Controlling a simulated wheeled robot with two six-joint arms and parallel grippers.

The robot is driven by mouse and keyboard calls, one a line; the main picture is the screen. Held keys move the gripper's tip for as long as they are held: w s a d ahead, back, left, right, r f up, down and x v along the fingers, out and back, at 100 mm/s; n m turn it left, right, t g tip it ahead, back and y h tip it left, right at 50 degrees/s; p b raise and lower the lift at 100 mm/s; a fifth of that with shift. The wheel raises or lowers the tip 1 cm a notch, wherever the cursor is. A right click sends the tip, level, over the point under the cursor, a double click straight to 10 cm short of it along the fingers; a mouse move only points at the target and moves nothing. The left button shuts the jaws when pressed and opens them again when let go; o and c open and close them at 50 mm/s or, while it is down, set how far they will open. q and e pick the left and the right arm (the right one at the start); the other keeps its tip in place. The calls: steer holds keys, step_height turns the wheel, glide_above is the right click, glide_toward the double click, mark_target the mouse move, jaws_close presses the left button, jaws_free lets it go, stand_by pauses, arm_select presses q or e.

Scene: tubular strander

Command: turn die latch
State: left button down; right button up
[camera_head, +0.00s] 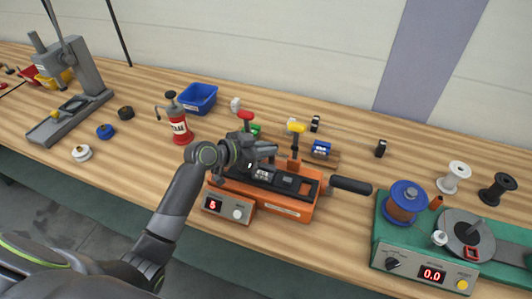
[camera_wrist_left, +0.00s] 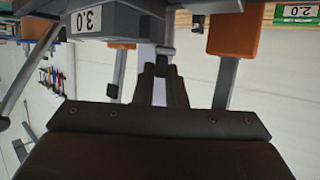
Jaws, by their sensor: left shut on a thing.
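The orange bench machine (camera_head: 290,209) stands at mid-table, with a black rail on top, a red display and a black handle (camera_head: 350,185) at its right. My left gripper (camera_head: 268,152) reaches over its back left part. In the left wrist view my gripper (camera_wrist_left: 163,72) has its fingers close together on a small dark part, which I take to be the die latch (camera_wrist_left: 165,58); the fingers hide most of it. A grey block marked 3.0 (camera_wrist_left: 95,20), upside down, is beside the fingers. My right gripper is out of view.
A red-topped part (camera_head: 245,115) and a yellow-topped part (camera_head: 296,127) stand behind the machine. A green winder unit (camera_head: 408,240) with a blue-flanged spool (camera_head: 407,200) is to the right.

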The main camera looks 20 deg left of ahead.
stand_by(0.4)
arm_select(q)
steer(key=c, duration=1.5)
jaws_free()
steer(key=shift+s+a+r, duration=0.1)
steer(key=shift+s+a, duration=0.2)
steer(key=shift+a, duration=0.05)
steer(key=shift+b+v, duration=1.7)
steer(key=shift+v, duration=6.5)
steer(key=shift+w+r, duration=0.1)
steer(key=shift+r, duration=0.05)
